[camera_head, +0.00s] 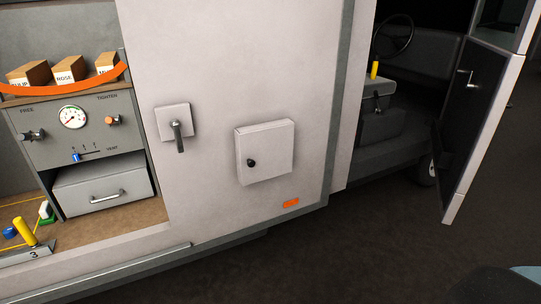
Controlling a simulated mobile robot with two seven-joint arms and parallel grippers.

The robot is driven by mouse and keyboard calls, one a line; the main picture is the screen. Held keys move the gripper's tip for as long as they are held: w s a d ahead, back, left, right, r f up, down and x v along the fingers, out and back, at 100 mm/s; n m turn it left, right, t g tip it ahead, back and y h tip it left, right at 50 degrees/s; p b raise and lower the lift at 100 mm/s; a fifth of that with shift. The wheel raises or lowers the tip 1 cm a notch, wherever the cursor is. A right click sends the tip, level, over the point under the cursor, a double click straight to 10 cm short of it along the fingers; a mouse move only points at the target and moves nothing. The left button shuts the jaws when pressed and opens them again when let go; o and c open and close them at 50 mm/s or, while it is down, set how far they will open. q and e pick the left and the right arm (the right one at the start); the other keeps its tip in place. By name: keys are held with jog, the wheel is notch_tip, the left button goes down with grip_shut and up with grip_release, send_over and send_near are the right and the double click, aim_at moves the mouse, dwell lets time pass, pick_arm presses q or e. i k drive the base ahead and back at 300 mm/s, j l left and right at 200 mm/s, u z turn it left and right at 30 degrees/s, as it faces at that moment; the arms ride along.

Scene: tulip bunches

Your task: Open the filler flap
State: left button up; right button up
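The filler flap (270,153) appears to be the square, light grey panel standing out from the pale side wall. A small black knob (251,163) sits near its left edge. The flap looks shut, so whatever is behind it is hidden. Neither of my grippers shows in the head view, and nothing touches the flap.
A dark lever handle (179,137) on a square plate is left of the flap. An orange marker (291,203) is below it. Further left are a gauge panel (75,130) and a drawer (103,187). An open door (472,120) stands at right. Dark floor (330,255) in front is clear.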

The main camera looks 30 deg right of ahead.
aim_at(264, 151)
jog(key=i+l+u, duration=0.1)
jog(key=l, duration=0.4)
jog(key=i+l+u, duration=0.1)
jog(key=i+l, duration=0.15)
jog(key=l, duration=0.25)
jog(key=i+l+u, duration=0.1)
jog(key=l, duration=0.45)
jog(key=i+l+u, duration=0.1)
jog(key=l, duration=0.45)
jog(key=i+l+u, duration=0.1)
jog(key=l, duration=0.45)
jog(key=i+l, duration=0.2)
jog(key=l, duration=0.35)
jog(key=i+l+u, duration=0.15)
jog(key=l, duration=0.4)
